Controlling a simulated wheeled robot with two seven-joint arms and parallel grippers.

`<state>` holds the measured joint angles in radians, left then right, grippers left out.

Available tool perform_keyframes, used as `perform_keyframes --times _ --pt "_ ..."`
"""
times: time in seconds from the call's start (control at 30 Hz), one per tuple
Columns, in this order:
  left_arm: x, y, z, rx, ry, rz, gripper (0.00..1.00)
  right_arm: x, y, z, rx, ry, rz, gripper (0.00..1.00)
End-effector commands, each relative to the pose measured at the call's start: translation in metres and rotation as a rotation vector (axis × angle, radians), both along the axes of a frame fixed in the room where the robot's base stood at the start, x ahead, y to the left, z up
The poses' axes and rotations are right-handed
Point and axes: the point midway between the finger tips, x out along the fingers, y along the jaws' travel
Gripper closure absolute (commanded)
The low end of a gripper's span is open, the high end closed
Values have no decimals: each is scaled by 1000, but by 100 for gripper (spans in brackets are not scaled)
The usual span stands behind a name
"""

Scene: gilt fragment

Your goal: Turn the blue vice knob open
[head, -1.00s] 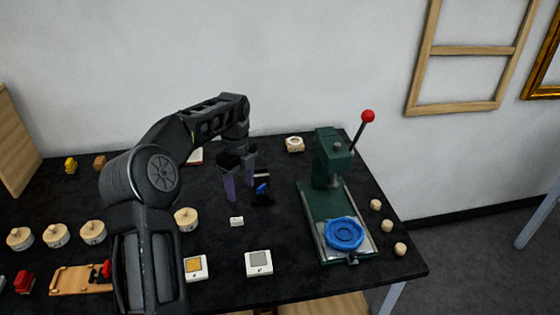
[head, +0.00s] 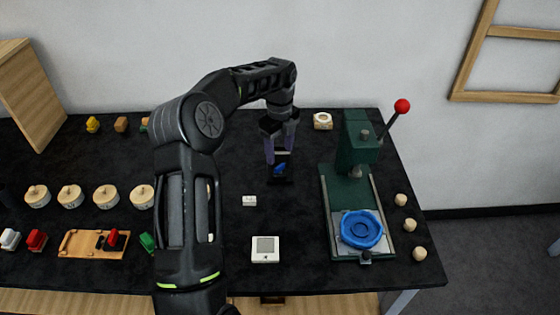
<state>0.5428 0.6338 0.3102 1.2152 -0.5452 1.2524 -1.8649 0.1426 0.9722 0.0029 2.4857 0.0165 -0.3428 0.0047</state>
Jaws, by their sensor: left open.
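The blue vice knob (head: 280,169) sits on a small dark vice on the black tabletop, near the middle of the head view. The vice body is hard to make out against the dark table. My left gripper (head: 280,156) points down at the knob, with its purple-grey fingers apart. The knob shows between and just below the fingertips; I cannot tell whether they touch it. My right gripper is not in view.
A green press (head: 358,145) with a red-ended lever and a blue dish (head: 361,230) stands to the right. A small white block (head: 249,201) and a white square device (head: 265,249) lie nearer. Several round wooden pieces (head: 106,197) are left.

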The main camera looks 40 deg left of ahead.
Motion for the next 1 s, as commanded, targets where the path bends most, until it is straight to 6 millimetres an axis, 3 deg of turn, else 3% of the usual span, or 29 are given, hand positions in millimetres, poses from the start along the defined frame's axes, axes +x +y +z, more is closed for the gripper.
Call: perform_keyframes --times 0.3,0.67,1.0 --pt "0 0 -45 0 2 1 42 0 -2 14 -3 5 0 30" --pt "0 0 -54 1 0 0 42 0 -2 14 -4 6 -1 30" --pt "0 0 -54 1 -1 0 68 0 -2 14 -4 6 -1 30"
